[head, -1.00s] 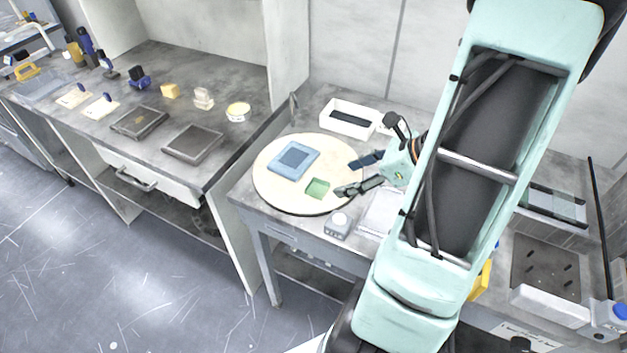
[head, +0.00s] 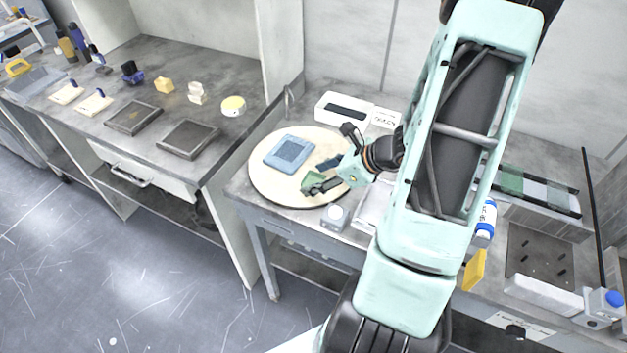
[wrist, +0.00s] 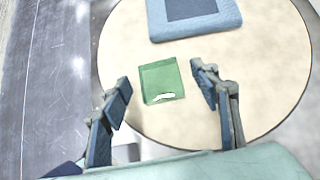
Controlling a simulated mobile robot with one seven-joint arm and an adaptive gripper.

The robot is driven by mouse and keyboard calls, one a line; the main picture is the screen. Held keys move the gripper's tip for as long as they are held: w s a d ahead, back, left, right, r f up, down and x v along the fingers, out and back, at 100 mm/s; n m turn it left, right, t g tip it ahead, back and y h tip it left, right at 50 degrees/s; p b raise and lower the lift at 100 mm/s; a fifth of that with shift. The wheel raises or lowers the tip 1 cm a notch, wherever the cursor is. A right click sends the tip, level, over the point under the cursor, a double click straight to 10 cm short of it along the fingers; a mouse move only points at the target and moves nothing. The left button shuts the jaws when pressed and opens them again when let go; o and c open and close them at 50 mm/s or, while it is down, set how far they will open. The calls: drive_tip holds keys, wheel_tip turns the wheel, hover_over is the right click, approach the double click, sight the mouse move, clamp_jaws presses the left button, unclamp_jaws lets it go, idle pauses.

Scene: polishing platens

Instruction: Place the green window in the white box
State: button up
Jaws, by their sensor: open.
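The green window (wrist: 161,81) is a small square plate lying on the round cream platen; in the head view it (head: 312,179) is partly hidden by a finger. My gripper (wrist: 163,92) is open, with one finger on each side of the window and a gap to both. In the head view my gripper (head: 318,177) is over the front right part of the platen. The white box (head: 343,108) stands behind the platen, open at the top with a dark inside. It is not in the wrist view.
The round platen (head: 264,182) also holds a blue square block (head: 289,152) behind the window. A small grey device (head: 334,217) stands at the platen's front edge. A white label card (head: 386,118) is right of the box. Bare bench shows left of the box.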

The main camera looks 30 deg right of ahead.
drive_tip(key=shift+c, duration=0.4)
drive_tip(key=c, duration=1.4)
drive_tip(key=shift+o, duration=0.2)
drive_tip(key=shift+r, duration=0.1)
